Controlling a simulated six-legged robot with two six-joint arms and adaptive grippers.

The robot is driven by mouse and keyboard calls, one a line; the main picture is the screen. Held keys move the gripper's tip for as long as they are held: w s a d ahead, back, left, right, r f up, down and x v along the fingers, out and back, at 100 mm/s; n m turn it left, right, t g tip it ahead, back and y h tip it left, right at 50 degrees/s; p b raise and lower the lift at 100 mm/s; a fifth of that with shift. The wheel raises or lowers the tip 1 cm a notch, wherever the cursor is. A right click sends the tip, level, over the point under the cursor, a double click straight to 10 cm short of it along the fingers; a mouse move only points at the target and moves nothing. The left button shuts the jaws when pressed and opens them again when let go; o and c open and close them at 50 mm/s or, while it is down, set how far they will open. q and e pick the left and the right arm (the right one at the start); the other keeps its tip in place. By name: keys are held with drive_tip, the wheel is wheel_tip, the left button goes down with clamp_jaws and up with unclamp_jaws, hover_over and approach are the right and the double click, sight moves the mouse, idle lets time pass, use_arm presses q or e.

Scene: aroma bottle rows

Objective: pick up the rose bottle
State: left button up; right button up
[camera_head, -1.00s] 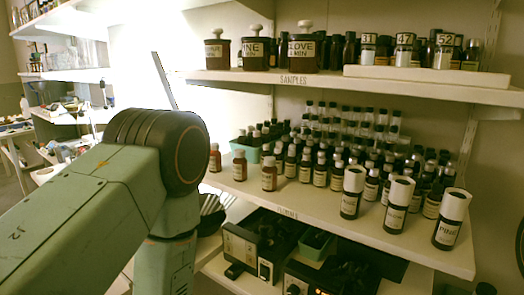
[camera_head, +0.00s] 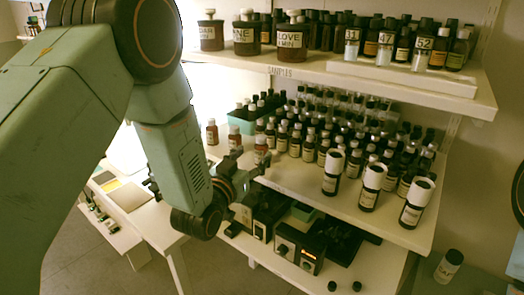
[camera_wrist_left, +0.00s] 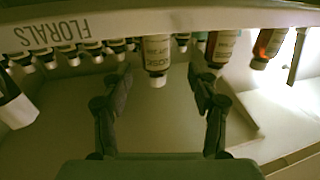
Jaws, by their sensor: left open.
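Three small amber bottles with pale caps stand at the left front of the lower shelf: a left one (camera_head: 211,133), a middle one (camera_head: 235,138) and a right one (camera_head: 261,150). I cannot read which is the rose bottle. My left gripper (camera_head: 237,165) is open and empty, near the shelf edge just in front of them. In the left wrist view, one labelled bottle (camera_wrist_left: 157,50) lies between the open fingers (camera_wrist_left: 160,78), apparently beyond the tips. Its label is blurred. Two more bottles, orange-brown (camera_wrist_left: 222,45) and redder (camera_wrist_left: 266,46), are to its right. My right gripper is out of view.
Dark bottles crowd the shelf behind. Three white-capped bottles (camera_head: 371,188) stand at the right front. The upper shelf (camera_head: 390,82) holds jars and vials. Black devices (camera_head: 300,245) sit below. A white table (camera_head: 150,215) is at lower left.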

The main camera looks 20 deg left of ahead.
sight(259, 151)
use_arm(q)
drive_tip(key=shift+w, duration=0.45)
drive_tip(key=w, duration=0.1)
drive_tip(key=w+d, duration=0.1)
drive_tip(key=w, duration=0.1)
drive_tip(key=shift+w+d+r+p, duration=0.1)
drive_tip(key=shift+w+d+p, duration=0.1)
drive_tip(key=shift+w+p, duration=0.1)
drive_tip(key=shift+w+a, duration=0.15)
drive_tip(key=shift+w, duration=0.15)
drive_tip(key=shift+s+a, duration=0.1)
drive_tip(key=shift+a, duration=0.05)
drive_tip(key=shift+c, duration=0.3)
drive_tip(key=shift+s+d, duration=0.1)
drive_tip(key=shift+d, duration=0.1)
drive_tip(key=shift+c, duration=1.4)
drive_tip(key=c, duration=0.3)
drive_tip(key=shift+a, duration=0.1)
drive_tip(key=c, duration=0.3)
clamp_jaws()
